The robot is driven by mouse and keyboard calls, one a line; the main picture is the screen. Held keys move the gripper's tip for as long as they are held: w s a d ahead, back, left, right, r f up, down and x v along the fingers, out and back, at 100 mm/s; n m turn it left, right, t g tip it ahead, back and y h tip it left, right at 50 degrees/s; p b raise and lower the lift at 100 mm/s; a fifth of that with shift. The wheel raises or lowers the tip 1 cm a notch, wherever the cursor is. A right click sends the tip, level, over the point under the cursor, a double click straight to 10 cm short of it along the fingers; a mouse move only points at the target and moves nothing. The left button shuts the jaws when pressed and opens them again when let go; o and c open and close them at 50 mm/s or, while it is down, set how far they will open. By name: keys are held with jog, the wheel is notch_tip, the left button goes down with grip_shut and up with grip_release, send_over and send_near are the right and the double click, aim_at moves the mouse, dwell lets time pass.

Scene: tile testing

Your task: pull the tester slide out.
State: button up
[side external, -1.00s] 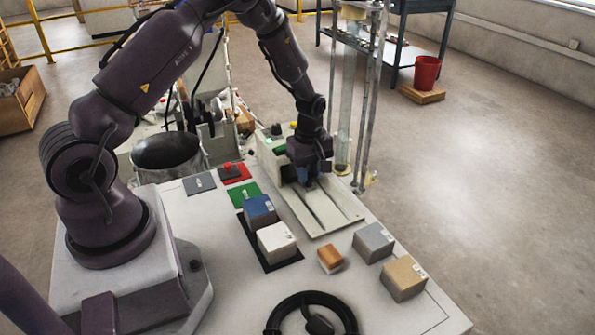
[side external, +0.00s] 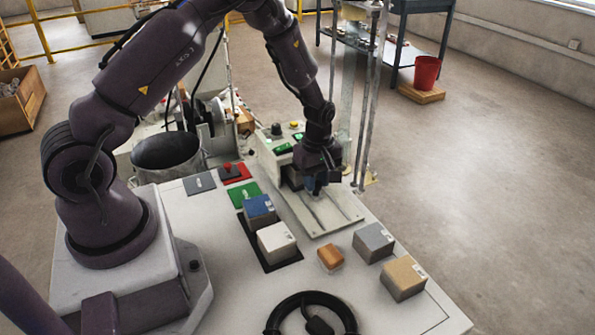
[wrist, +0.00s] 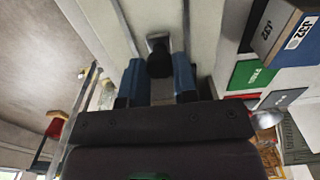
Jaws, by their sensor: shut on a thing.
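The tester (side external: 268,160) is a pale box with green displays and knobs on top. Its cream slide track (side external: 345,215) with long grooves runs out toward the front right. My gripper (side external: 314,191) points down over the track, in front of the box. In the wrist view, the blue fingers of my gripper (wrist: 160,82) stand on either side of a dark knob (wrist: 159,60) and are shut on it. The pale track (wrist: 155,14) shows beyond the knob, between two grooves. The slide's body under my gripper is mostly hidden in the side view.
Blue (side external: 259,209), white (side external: 277,242), orange (side external: 330,257), grey (side external: 373,242) and tan (side external: 403,278) blocks stand on the bench near the track. A tall glass column with metal posts (side external: 368,110) rises close behind my gripper. A black ring (side external: 312,312) lies in front.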

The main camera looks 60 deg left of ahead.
jog(key=shift+d, duration=4.3)
jog(key=o, duration=0.8)
notch_tip(320, 180, up, 6)
jog(key=shift+r, duration=0.1)
